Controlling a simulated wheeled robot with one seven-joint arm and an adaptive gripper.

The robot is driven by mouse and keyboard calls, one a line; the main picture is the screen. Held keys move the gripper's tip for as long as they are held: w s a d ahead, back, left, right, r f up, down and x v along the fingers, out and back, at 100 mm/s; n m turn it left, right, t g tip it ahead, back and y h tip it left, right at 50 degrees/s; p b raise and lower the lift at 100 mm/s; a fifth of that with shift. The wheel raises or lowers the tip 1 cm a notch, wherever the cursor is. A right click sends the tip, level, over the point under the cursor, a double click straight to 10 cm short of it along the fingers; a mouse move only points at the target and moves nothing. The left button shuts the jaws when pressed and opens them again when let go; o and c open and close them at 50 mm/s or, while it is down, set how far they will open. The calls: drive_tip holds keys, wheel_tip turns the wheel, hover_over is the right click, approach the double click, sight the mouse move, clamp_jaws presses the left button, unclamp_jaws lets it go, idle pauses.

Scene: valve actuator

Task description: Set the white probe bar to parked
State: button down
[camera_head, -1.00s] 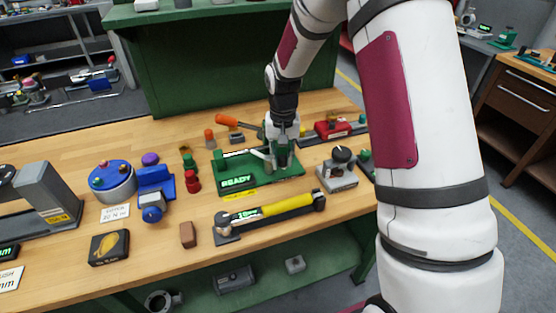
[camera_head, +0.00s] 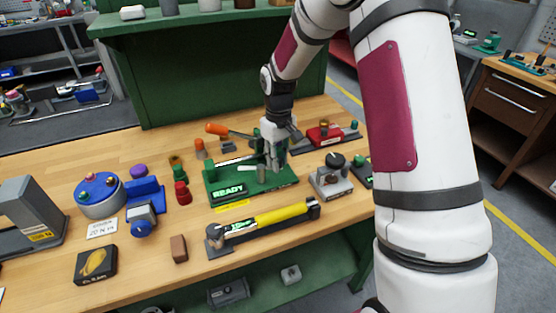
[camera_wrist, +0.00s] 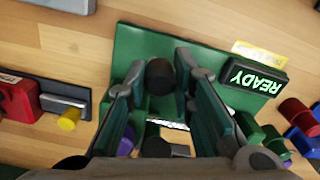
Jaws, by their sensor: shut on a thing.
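The green fixture (camera_head: 283,183) with a lit READY display (camera_head: 229,191) stands on the bench. A short white probe bar (camera_head: 247,168) shows just above its plate, lying nearly level in the picture, its right end at my gripper. In the wrist view the fingers (camera_wrist: 160,80) stand on either side of a dark round post or knob (camera_wrist: 160,75). The READY display (camera_wrist: 254,79) is at the right there.
A yellow-handled tool (camera_head: 280,214) lies in front of the fixture. A grey block with a black knob (camera_head: 333,178) is at the right, a red device (camera_head: 324,134) behind it. An orange-handled lever (camera_head: 217,129) is behind the fixture. Blue vise (camera_head: 145,197) at left.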

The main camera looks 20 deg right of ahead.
drive_tip(key=shift+w+r, duration=0.1)
idle(0.3)
drive_tip(key=c, duration=1.4)
unclamp_jaws()
drive_tip(key=shift+o, duration=0.2)
wheel_tip(320, 180, up, 12)
